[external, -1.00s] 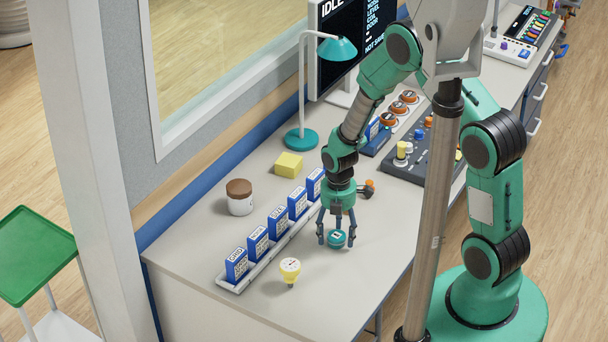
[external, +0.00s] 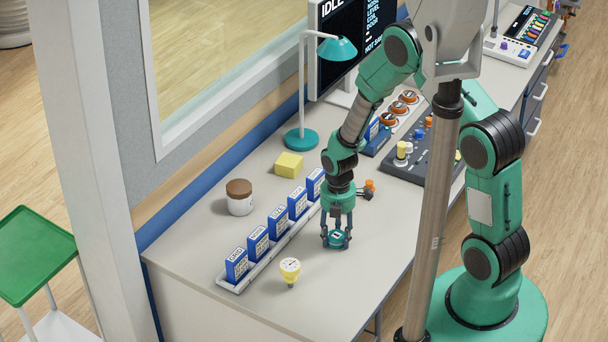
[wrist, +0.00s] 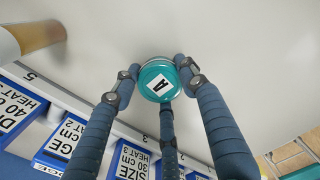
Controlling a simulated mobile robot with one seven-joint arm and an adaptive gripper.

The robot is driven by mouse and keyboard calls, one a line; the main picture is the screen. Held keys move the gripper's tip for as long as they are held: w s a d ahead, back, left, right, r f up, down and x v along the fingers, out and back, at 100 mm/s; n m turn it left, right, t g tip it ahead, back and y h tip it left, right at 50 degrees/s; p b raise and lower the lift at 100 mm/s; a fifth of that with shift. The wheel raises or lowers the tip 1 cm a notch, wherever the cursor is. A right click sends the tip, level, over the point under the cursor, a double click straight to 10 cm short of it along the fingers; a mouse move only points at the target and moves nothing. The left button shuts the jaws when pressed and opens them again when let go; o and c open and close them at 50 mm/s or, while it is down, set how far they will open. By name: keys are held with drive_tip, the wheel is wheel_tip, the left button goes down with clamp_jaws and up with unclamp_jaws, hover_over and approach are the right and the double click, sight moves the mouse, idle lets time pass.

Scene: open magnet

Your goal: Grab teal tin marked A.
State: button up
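The teal tin (external: 336,240) sits on the grey desk, to the right of a row of blue boxes. In the wrist view the tin (wrist: 159,82) shows a white label with a black A on its top. My gripper (external: 337,234) is over it, pointing down, with its three fingers drawn in around the tin. In the wrist view the fingertips of my gripper (wrist: 158,76) press at the tin's left, right and lower sides. The tin's underside is hidden, and I see no clear gap between it and the desk.
Blue boxes (external: 258,244) stand in a white rack left of my gripper. A brown-lidded jar (external: 240,198), yellow block (external: 289,165) and teal lamp (external: 302,139) stand behind. The desk's front right is clear.

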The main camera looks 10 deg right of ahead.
sight(338, 236)
idle(0.3)
drive_tip(key=shift+r+p, duration=0.3)
drive_tip(key=shift+r, duration=0.6)
drive_tip(key=shift+s+d+r+p, duration=0.1)
drive_tip(key=shift+r+p, duration=0.05)
drive_tip(key=shift+r, duration=0.4)
drive_tip(key=shift+s+r+p, duration=0.1)
drive_tip(key=shift+r+p, duration=0.05)
drive_tip(key=shift+r, duration=0.35)
drive_tip(key=s+d, duration=0.2)
drive_tip(key=s, duration=0.2)
drive_tip(key=s+d+p, duration=0.1)
drive_tip(key=s+d, duration=0.1)
drive_tip(key=s, duration=0.3)
drive_tip(key=s+d+r, duration=0.1)
drive_tip(key=s+d, duration=0.1)
drive_tip(key=s, duration=0.3)
drive_tip(key=shift+s+d+p, duration=0.1)
drive_tip(key=shift+d+p, duration=0.05)
drive_tip(key=shift+p, duration=0.2)
